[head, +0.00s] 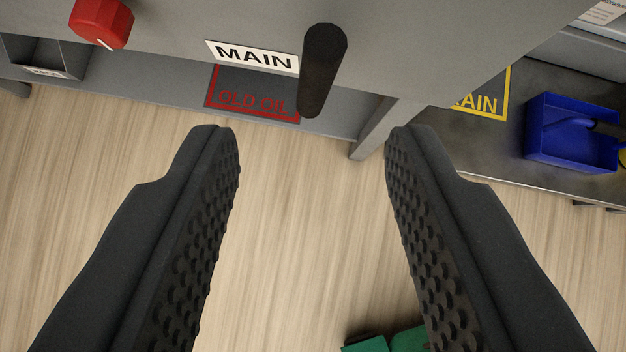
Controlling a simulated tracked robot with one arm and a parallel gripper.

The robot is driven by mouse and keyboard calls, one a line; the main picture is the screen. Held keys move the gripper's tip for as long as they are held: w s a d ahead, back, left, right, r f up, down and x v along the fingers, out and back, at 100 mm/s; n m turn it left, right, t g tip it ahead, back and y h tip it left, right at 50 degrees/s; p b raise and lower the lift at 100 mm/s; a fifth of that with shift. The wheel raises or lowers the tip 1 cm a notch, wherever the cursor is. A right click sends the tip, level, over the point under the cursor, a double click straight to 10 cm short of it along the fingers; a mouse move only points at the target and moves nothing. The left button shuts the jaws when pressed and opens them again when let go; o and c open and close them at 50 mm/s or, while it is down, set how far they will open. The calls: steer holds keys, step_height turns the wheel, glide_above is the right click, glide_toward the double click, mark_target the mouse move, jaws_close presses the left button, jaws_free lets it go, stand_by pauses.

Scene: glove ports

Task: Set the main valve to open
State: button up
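The main valve shows as a black cylindrical handle (323,72) that sticks out from a grey panel (430,45) near the top middle. A white label reading MAIN (253,56) is on the panel just left of the handle. My gripper (309,150) is open and empty, its two ridged black fingers wide apart. In the picture the handle lies above and between the fingertips, and the fingers do not touch it. The handle's base and the valve's position marks cannot be made out.
A red knob (101,22) is on the panel at upper left. Below the panel is a red-outlined OLD OIL area (235,100). At right, a blue bin (570,150) stands on a dark bench near a yellow-outlined marking (490,100). A green object (410,340) lies at the bottom.

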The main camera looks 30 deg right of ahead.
steer(key=shift+v, duration=1.85)
steer(key=shift+d, duration=0.1)
